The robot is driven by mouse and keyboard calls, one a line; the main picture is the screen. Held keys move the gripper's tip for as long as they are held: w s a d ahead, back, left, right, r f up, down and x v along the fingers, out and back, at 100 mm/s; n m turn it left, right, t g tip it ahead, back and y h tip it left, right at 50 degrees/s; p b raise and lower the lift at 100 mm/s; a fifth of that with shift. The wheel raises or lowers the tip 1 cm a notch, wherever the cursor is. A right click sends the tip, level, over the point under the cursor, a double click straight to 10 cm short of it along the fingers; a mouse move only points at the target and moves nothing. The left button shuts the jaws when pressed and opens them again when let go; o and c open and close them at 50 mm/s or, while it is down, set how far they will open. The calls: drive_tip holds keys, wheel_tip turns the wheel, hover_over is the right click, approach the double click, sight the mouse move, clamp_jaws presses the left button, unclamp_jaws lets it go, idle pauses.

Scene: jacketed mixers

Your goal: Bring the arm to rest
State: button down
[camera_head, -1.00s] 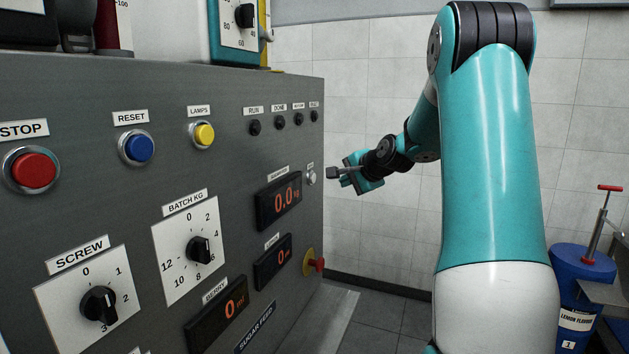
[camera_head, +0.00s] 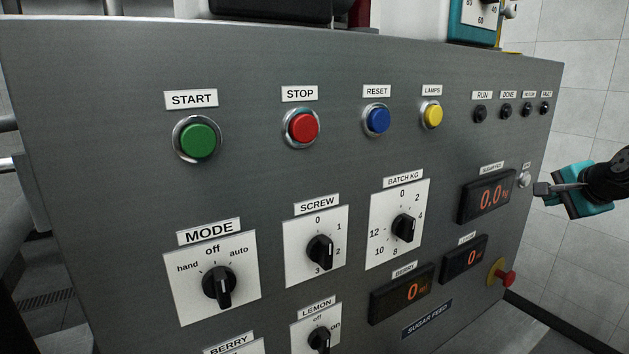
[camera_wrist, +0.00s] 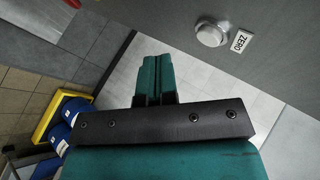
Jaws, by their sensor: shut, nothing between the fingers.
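My gripper (camera_head: 543,188) shows at the right edge of the head view, teal with a dark wrist. It is in front of the right end of the grey control panel (camera_head: 120,120), close to a small silver button (camera_head: 524,179). In the wrist view my gripper's teal fingers (camera_wrist: 156,72) are together with nothing between them. There the silver button (camera_wrist: 211,33), labelled ZERO, is up and to the right of the fingertips, apart from them.
The panel carries a green START button (camera_head: 198,140), a red STOP button (camera_head: 301,128), a MODE knob (camera_head: 219,287) and displays reading 0. A red-knobbed switch (camera_head: 506,278) sticks out at the lower right. Blue drums (camera_wrist: 62,128) stand at the left in the wrist view.

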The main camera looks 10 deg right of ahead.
drive_tip(key=s+a+f+n+g+y, duration=0.1)
drive_tip(key=s+a+f+n+g, duration=0.15)
drive_tip(key=a, duration=0.45)
drive_tip(key=s+a+f+n+g+y, duration=0.1)
drive_tip(key=a+f+n, duration=0.1)
drive_tip(key=a+n, duration=0.35)
drive_tip(key=s+a+f+n+g, duration=0.1)
drive_tip(key=s+a+f+n, duration=0.1)
drive_tip(key=a, duration=0.7)
drive_tip(key=s+a+f+n+g+y+b, duration=0.1)
drive_tip(key=s+a+n+g+y+b, duration=0.2)
drive_tip(key=s+a+n, duration=1.1)
drive_tip(key=s+a+g+b, duration=0.3)
drive_tip(key=s+a, duration=0.3)
drive_tip(key=a, duration=0.1)
drive_tip(key=shift+s+f+y, duration=0.4)
